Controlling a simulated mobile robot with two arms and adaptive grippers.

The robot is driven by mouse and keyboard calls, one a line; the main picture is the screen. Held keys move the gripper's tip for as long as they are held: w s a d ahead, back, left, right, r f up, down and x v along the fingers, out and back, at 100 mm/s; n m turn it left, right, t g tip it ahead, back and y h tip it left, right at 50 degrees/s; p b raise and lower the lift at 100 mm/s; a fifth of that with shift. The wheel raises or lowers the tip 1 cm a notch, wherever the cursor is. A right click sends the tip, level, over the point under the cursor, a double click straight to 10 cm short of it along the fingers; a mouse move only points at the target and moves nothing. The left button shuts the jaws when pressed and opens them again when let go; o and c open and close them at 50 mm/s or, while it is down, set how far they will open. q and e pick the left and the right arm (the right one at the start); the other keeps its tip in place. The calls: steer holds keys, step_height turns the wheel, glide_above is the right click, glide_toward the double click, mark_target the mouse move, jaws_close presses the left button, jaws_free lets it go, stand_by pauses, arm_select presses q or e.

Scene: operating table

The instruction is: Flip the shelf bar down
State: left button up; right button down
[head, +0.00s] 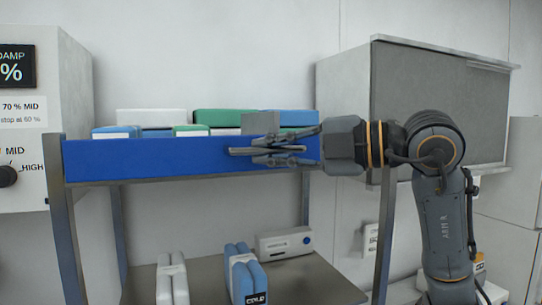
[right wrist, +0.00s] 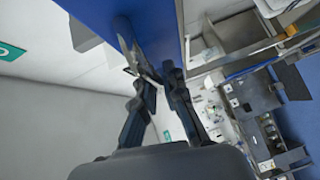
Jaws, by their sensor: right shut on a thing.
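The shelf bar (head: 150,158) is a long blue panel standing upright along the front of the upper shelf. It also shows in the right wrist view (right wrist: 157,25). My right gripper (head: 262,151) reaches in from the right at the bar's right half, its fingers lying sideways across the bar's front. It is shut on a thin grey metal piece at the bar, which shows between the fingers in the right wrist view (right wrist: 148,75). A grey plate (head: 260,123) rises above the bar's top edge there. My left gripper is out of view.
White, green and blue packs (head: 225,117) lie behind the bar. The lower shelf (head: 315,283) holds white and blue packs (head: 243,272) and a white box (head: 284,243). A grey cabinet (head: 430,85) stands behind my right arm. A white panel with a knob (head: 35,150) stands left.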

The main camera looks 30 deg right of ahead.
step_height(320, 180, down, 6)
steer(key=s+n+t+y+b, duration=0.25)
steer(key=n+y+b, duration=0.65)
steer(key=n+b, duration=0.8)
steer(key=w+f+n+g+y+p, duration=0.1)
steer(key=w+f+n+g+y, duration=0.1)
steer(key=n+g, duration=1.1)
steer(key=w+d+f+n+g+y+p, duration=0.1)
steer(key=w+n+g, duration=0.3)
steer(key=n+g, duration=0.9)
steer(key=shift+w+f+n+y+p, duration=0.3)
steer(key=shift+n+p, duration=0.5)
steer(key=shift+n, duration=1.3)
steer(key=shift+s+f, duration=0.1)
steer(key=c, duration=1.4)
jaws_free()
